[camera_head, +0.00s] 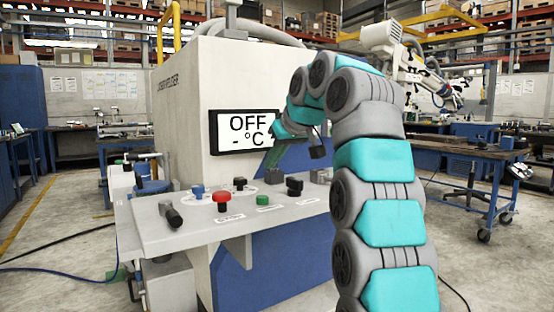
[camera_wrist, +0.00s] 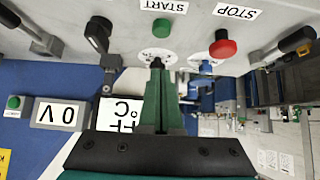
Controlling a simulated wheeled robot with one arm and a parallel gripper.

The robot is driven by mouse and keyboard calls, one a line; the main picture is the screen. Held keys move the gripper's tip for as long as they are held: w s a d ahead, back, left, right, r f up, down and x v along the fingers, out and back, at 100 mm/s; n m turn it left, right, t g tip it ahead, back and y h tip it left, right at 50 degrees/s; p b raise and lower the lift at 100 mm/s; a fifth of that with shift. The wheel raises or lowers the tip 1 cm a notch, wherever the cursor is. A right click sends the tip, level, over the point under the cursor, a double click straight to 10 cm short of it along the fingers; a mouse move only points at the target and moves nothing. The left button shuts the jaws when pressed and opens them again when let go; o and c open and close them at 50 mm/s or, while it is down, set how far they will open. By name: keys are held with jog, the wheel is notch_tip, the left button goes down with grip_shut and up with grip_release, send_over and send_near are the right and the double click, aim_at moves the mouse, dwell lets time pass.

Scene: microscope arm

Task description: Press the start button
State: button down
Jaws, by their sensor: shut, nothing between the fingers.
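The green start button (camera_head: 262,200) sits on the sloped control panel of the white machine, with a white label in front of it. In the wrist view, the green button (camera_wrist: 163,27) shows beside an upside-down START label (camera_wrist: 163,5). My gripper (camera_head: 269,167) hangs above the back of the panel, in front of the display. In the wrist view its green fingers (camera_wrist: 157,75) are together and empty, pointing towards the panel. The button lies beyond the fingertips and apart from them. A black knob shows partly at the fingertips.
The red STOP button (camera_head: 222,197), blue knob (camera_head: 197,191), black knob (camera_head: 240,183) and black lever (camera_head: 294,186) stand around the green button. A dark handle (camera_head: 170,212) is at the panel's left. The display (camera_head: 245,131) reads OFF - °C.

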aim_at(265, 197)
jog(key=x, duration=0.5)
jog(key=shift+b, duration=0.35)
jog(key=shift+f+b, duration=1.4)
jog(key=shift+f, duration=0.5)
jog(key=shift+f, duration=0.15)
jog(key=shift+f+b, duration=0.7)
jog(key=shift+f, duration=0.45)
notch_tip(265, 197, up, 6)
jog(key=p, duration=0.3)
jog(key=shift+s+d+f, duration=0.1)
jog(key=shift+s+d, duration=0.05)
jog(key=v, duration=0.9)
jog(key=shift+s+p, duration=0.25)
jog(key=shift+p, duration=0.15)
jog(key=shift+d, duration=0.1)
